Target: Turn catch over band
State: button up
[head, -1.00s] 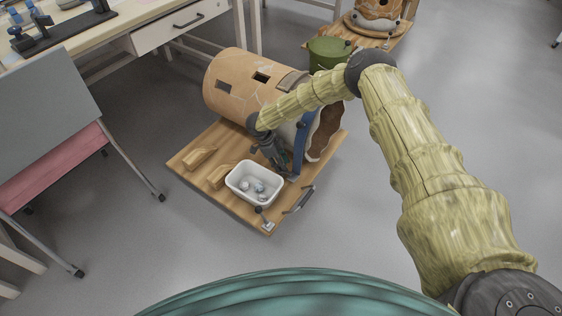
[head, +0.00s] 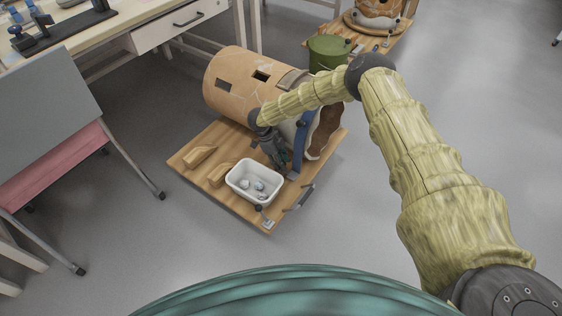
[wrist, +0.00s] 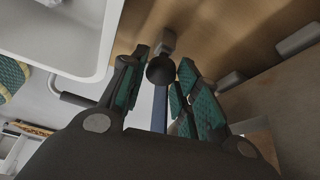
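The blue band (head: 302,132) runs over the broken end of the large clay vessel (head: 232,92), which lies on its side. A strip of the band (wrist: 160,108) shows between my fingers in the wrist view. The catch, with a round black knob (wrist: 161,71) on a grey metal piece, stands at the band's lower end. My gripper (wrist: 164,75) is open, its green-padded fingers on either side of the knob, with a narrow gap visible. In the head view my gripper (head: 281,163) points down beside the vessel and hides most of the catch.
A white tub (head: 232,184) with several small pieces stands close left of my gripper on the wooden board (head: 190,140). Wooden wedges (head: 218,173), a handle (head: 306,196) and another black knob (head: 258,208) are nearby. A green container (head: 328,52) stands behind.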

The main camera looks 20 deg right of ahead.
jog(key=shift+o, duration=1.2)
jog(key=v, duration=1.2)
